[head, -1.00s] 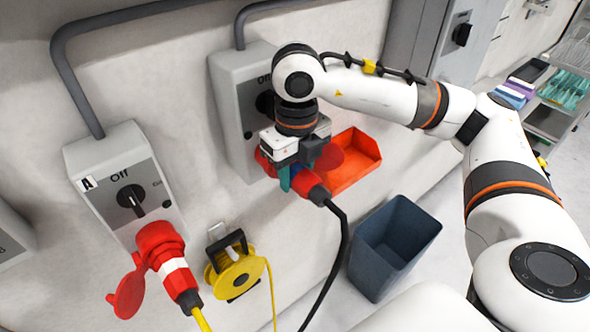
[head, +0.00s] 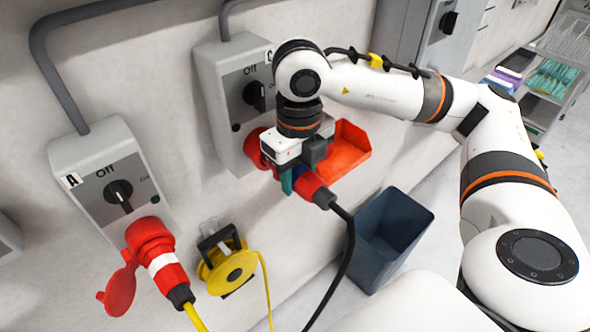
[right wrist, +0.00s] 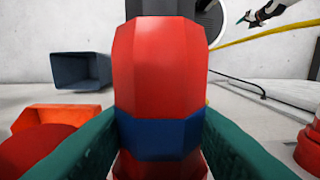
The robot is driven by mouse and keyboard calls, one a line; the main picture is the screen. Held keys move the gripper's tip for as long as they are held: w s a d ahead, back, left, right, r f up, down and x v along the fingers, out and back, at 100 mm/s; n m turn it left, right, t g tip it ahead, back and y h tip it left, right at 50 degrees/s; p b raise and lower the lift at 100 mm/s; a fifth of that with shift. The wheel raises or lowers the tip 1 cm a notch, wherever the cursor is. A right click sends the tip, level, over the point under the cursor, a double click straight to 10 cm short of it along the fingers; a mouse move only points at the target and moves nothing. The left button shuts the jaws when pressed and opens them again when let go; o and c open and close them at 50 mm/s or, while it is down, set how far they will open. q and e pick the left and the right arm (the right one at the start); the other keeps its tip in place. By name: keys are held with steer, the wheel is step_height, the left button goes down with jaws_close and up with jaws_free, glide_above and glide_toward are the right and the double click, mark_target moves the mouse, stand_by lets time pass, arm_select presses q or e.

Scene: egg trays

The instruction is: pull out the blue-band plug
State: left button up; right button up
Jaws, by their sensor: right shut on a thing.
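The blue-band plug (head: 318,193) is red with a black cable hanging from its rear. My right gripper (head: 294,181) is shut on it. In the right wrist view the green fingers press on both sides of the plug's blue band (right wrist: 158,138). The red socket (head: 254,148) is under the grey switch box marked C (head: 228,125), left of my gripper. My gripper hides the plug's front, so I cannot tell whether it is clear of the socket. A small white and black shape with green tips (right wrist: 268,12), seemingly my left gripper, shows far off in the right wrist view.
Switch box A (head: 90,165) at left has a red plug with a white band (head: 163,265) and a yellow cable. A yellow reel (head: 230,270) hangs between the boxes. A red-orange tray (head: 352,150) is behind my gripper. A dark blue bin (head: 395,235) stands on the floor.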

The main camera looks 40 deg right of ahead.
mark_target(331, 197)
steer(key=shift+s, duration=0.8)
steer(key=shift+s+d+b, duration=0.15)
steer(key=shift+s+b, duration=0.15)
steer(key=shift+s, duration=1.2)
steer(key=shift+s+d+b, duration=0.15)
steer(key=shift+s+b, duration=0.15)
steer(key=shift+s, duration=1.2)
